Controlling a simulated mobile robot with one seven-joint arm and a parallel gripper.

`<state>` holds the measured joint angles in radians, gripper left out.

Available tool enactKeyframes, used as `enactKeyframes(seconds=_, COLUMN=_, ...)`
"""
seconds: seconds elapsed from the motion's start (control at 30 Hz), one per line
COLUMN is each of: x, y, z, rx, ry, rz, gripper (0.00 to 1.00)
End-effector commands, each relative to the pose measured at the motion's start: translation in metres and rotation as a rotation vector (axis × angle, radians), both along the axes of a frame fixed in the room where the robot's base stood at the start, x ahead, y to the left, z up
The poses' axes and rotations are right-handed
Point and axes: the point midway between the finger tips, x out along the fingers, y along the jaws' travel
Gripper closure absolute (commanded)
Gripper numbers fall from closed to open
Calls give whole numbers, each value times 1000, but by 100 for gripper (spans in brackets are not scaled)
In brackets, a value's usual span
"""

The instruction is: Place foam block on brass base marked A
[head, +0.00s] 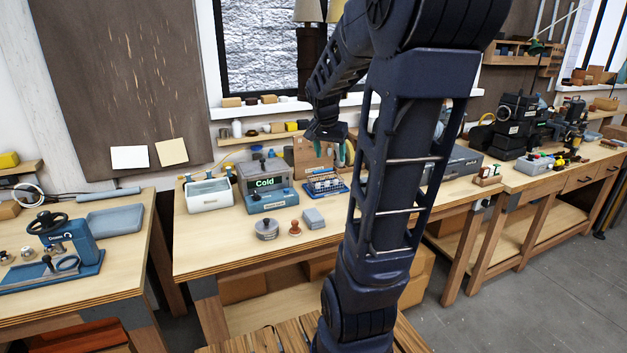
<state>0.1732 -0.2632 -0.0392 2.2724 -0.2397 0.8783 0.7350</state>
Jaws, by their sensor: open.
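My gripper (326,133) hangs at the end of my dark arm, high over the back of the middle bench. Its fingers are small and dark in the picture; it is open and holds nothing that I can see. A small grey block (314,218), possibly the foam block, lies near the bench's front, well below and apart from my gripper. To its left stand a small reddish-brown knobbed piece (295,228) and a round grey lidded piece (267,229). I can read no mark A, and cannot tell which thing is the brass base.
The middle bench (215,258) also holds a white tray (209,194), a box with a "Cold" display (266,185) and a blue rack (325,184). Its front left is bare. A blue press (62,250) stands on the left bench. My arm hides the bench's right part.

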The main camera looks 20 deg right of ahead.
Motion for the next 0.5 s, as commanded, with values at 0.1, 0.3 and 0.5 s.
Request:
enactKeyframes(seconds=0.1, x=-30, y=28, z=10, rx=2, ry=-11, rz=134, gripper=38)
enactKeyframes(seconds=0.3, x=-79, y=68, z=17, rx=-2, ry=-27, rz=367, gripper=38)
enactKeyframes(seconds=0.5, x=-127, y=102, z=16, rx=-19, ry=-51, rz=600, gripper=38)
